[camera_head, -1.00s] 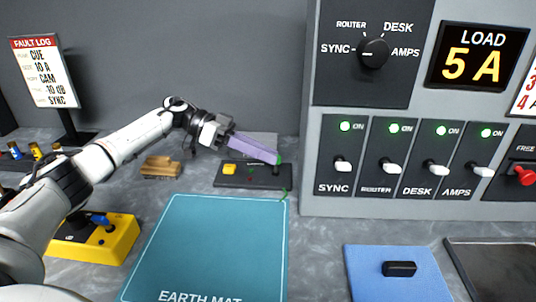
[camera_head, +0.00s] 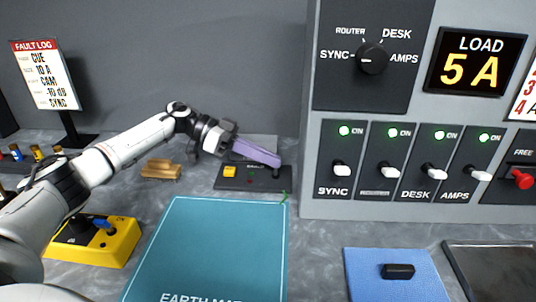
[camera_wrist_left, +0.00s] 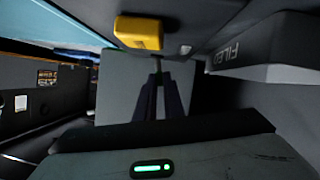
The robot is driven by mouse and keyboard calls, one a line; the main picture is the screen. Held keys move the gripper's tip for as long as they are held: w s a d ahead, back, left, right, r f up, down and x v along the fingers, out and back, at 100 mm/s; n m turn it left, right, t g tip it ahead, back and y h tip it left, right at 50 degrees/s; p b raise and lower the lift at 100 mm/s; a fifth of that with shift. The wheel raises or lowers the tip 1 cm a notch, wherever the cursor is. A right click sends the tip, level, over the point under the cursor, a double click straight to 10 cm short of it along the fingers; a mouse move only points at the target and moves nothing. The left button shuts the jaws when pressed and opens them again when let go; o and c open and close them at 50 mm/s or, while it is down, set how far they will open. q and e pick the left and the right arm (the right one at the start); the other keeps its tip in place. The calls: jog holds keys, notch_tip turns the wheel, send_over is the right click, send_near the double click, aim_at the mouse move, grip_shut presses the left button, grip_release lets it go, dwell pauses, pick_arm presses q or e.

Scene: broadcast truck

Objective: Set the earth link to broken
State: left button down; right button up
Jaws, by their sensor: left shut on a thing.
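A black plate (camera_head: 232,182) lies on the bench behind the earth mat (camera_head: 215,245). It carries a yellow block (camera_head: 230,171), a small red dot and a short dark post (camera_head: 275,172) at its right end. A green wire (camera_head: 285,197) shows at the plate's right front corner. My left gripper (camera_head: 276,162) reaches over the plate with its long purple fingers shut at the top of the post; the gripped part is mostly hidden. In the left wrist view the fingers (camera_wrist_left: 164,92) are close together and the yellow block (camera_wrist_left: 139,32) is above them. My right gripper is out of view.
A grey panel with switches (camera_head: 390,172) and a rotary knob (camera_head: 372,58) stands close to the right. A wooden block (camera_head: 161,169) lies left of the plate. A yellow box (camera_head: 92,241) and a blue pad (camera_head: 395,280) are nearer. The earth mat is clear.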

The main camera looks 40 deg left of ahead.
pick_arm(q)
jog(key=m+p, duration=0.1)
jog(key=s+t+y+p, duration=0.1)
jog(key=p, duration=0.1)
jog(key=shift+d+r+m, duration=0.3)
jog(key=shift+m, duration=0.1)
jog(key=shift+s+d+f+m+t+p, duration=0.2)
jog(key=shift+s+m+t+p, duration=0.25)
jog(key=shift+m+p, duration=0.45)
jog(key=shift+s+d+f+m+t+y+p, duration=0.1)
jog(key=shift+s+d+m+t+y+p, duration=0.15)
jog(key=shift+m+t+p, duration=0.25)
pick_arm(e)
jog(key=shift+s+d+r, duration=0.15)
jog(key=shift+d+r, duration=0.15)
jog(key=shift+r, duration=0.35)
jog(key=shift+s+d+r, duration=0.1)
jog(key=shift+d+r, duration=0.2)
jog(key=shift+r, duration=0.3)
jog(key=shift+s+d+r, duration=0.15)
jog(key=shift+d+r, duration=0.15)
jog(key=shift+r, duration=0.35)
pick_arm(q)
jog(key=c, duration=1.9)
grip_release()
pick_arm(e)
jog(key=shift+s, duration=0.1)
pick_arm(q)
jog(key=shift+o, duration=0.2)
